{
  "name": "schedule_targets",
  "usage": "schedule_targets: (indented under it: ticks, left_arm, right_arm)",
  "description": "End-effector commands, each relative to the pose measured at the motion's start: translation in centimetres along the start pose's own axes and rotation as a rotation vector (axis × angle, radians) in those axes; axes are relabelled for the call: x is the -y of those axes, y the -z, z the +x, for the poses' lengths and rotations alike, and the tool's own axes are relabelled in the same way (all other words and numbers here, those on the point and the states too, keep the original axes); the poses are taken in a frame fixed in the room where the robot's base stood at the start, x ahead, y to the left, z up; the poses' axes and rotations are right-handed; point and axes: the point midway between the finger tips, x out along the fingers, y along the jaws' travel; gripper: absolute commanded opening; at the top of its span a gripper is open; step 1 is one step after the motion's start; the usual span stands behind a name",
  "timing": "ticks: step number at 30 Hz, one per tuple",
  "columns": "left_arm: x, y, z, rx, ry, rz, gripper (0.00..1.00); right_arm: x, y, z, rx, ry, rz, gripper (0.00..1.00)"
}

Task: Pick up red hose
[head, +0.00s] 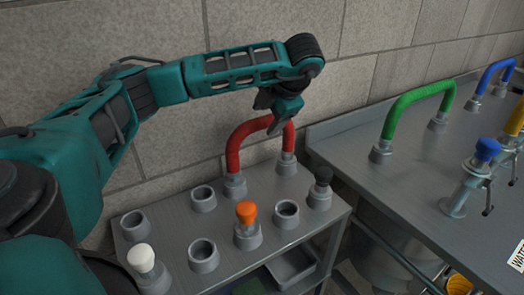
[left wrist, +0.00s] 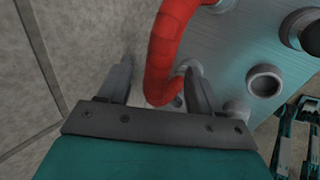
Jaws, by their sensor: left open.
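The red hose (head: 238,144) is an arch standing on the small grey table at the back, with its two ends in grey sockets. My left gripper (head: 279,122) is at the top right part of the arch, pointing down. In the left wrist view the red hose (left wrist: 160,60) runs between the two open fingers of the left gripper (left wrist: 157,88). I cannot tell whether a finger touches it. My right gripper is not in view.
The small table (head: 182,228) also holds empty sockets (head: 203,198), an orange plug (head: 246,212), a white plug (head: 141,257) and a black plug (head: 322,176). A larger metal table (head: 415,185) at right bears a green hose (head: 411,97), a blue hose (head: 489,72) and a blue-topped tap (head: 486,152). A block wall stands behind.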

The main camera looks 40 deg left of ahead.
Motion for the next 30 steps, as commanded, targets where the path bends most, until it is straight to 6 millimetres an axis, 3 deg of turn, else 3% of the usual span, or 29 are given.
schedule_targets:
  ticks: [5, 15, 23, 30]
  left_arm:
    - [0.0, 0.1, 1.3, 0.0, 0.0, 0.0, 0.64]
    - [-0.1, 0.2, 5.8, 0.0, 0.002, 0.0, 0.64]
    - [-0.1, 0.2, 6.1, 0.002, 0.002, 0.0, 0.64]
    - [-0.1, 0.2, 6.1, 0.002, 0.002, 0.0, 0.44]
  right_arm:
    - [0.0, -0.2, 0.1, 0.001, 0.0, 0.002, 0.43]
    - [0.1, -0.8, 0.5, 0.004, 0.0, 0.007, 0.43]
    - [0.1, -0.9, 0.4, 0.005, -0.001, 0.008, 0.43]
    - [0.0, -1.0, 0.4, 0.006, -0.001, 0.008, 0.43]
